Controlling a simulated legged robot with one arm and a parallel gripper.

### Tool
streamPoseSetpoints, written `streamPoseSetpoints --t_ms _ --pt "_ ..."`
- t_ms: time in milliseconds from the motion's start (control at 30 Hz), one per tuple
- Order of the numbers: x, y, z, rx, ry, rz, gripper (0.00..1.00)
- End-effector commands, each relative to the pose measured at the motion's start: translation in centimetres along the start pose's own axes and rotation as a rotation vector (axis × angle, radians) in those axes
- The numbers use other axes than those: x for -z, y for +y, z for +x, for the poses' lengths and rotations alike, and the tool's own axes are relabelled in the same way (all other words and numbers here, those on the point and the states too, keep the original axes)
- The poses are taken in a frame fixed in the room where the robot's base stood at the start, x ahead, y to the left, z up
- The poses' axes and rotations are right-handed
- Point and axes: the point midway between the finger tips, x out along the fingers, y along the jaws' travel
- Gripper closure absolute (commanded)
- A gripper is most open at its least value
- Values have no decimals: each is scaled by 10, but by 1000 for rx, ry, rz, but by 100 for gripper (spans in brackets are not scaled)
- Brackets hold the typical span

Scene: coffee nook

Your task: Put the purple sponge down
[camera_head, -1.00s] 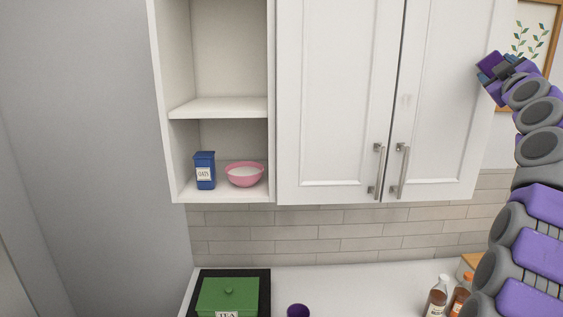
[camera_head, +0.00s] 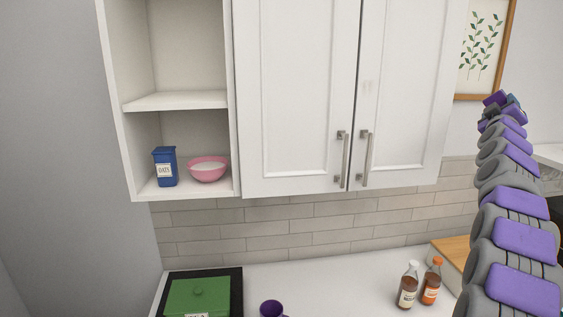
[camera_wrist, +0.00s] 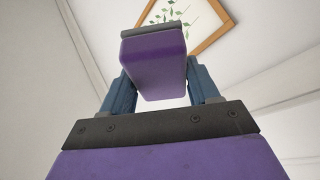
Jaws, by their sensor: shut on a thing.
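The purple sponge (camera_wrist: 153,65), with a grey layer along its far edge, is held between the two blue fingers of my gripper (camera_wrist: 160,88) in the wrist view. My gripper is shut on it. In the head view my gripper (camera_head: 497,104) is small, raised at the far right in front of the wall near the framed picture. The purple sponge (camera_head: 494,98) shows there as a small purple block at the end of my arm. It is in the air and touches no surface that I can see.
White cabinets (camera_head: 300,95) hang left of my arm. An open shelf holds a blue oats tin (camera_head: 164,167) and a pink bowl (camera_head: 208,169).

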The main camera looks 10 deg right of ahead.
Motion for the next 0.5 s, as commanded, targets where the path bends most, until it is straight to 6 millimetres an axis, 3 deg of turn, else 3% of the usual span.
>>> streamPoseSetpoints --t_ms 500 --pt "-7 -4 -1 -13 -14 -5 73"
